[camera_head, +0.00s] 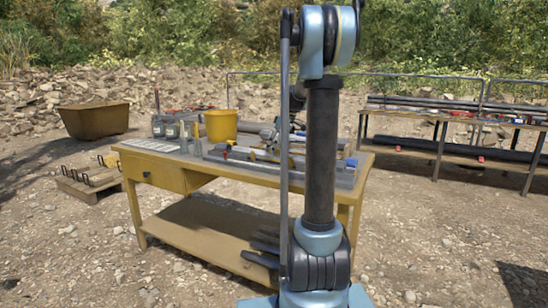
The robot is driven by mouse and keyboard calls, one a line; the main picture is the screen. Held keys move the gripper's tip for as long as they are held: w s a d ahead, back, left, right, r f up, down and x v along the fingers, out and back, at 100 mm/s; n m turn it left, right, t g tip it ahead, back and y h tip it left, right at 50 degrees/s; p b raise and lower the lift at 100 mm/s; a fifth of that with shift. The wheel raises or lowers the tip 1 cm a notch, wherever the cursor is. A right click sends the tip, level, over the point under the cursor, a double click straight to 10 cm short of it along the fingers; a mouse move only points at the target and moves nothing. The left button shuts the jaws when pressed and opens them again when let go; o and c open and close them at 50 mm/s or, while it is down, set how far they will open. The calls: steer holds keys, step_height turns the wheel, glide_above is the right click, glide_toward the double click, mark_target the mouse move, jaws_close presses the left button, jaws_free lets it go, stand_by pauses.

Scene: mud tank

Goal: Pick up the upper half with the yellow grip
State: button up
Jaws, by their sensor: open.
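The yellow-topped table (165,165) stands ahead, with long grey tube-like pieces (325,175) lying across its right half. Other yellow bits lie near the middle, too small to tell which one is the grip of the upper half. My arm's dark upright link covers part of the table. What seems to be my gripper (270,135) is a small grey and dark shape over the table, just left of that link. It looks open and empty, partly hidden by my arm. I cannot tell whether it touches anything.
A yellow bucket (221,126), several clear jars (172,130) and a white grid sheet (150,145) occupy the table's left and back. A rack of pipes (450,105) stands at right, a rusty bin (95,121) and pallet (90,185) at left. Gravel in front is clear.

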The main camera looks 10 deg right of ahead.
steer(key=shift+x, duration=1)
jaws_close()
